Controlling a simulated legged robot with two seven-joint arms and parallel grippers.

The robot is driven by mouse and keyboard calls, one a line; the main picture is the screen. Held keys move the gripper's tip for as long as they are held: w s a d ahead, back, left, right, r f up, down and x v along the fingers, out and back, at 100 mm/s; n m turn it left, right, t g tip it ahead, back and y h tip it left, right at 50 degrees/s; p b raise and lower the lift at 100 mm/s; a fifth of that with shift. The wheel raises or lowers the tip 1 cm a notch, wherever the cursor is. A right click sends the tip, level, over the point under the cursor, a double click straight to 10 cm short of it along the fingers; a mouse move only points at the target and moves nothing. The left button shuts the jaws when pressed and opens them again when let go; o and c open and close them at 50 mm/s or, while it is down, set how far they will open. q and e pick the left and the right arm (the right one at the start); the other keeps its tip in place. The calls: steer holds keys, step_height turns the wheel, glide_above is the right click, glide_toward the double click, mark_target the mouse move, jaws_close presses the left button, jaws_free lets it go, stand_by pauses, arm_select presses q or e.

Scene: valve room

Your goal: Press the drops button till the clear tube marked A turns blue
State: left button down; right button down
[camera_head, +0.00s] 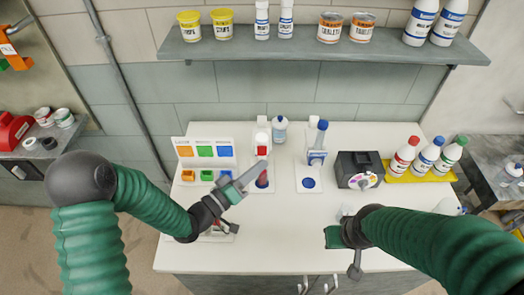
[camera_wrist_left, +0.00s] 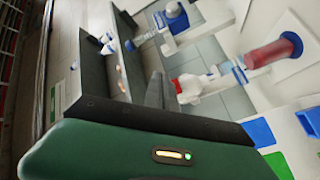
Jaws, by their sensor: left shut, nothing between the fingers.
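A tube holding dark red liquid (camera_head: 262,182) stands at a white stand on the table; it looks pinkish red in the left wrist view (camera_wrist_left: 268,54). No letter A is legible. Above it is a red-marked part (camera_head: 262,150) under a white bottle. A second stand has a blue-capped bottle (camera_head: 319,132) above a blue disc (camera_head: 308,183). I cannot tell which part is the drops button. My left gripper (camera_head: 256,170) is shut and empty, its tips in front of the red-marked stand; contact is unclear. My right gripper (camera_head: 334,236) is low over the table, its fingers unclear.
A panel of coloured squares (camera_head: 205,151) stands left of the stands. A black box with a dial (camera_head: 358,170) is to the right, beside several capped bottles on a yellow tray (camera_head: 407,176). A shelf (camera_head: 320,47) with cans and bottles hangs above.

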arm_select(q)
steer(key=s, duration=0.3)
steer(key=shift+s, duration=0.35)
stand_by(0.5)
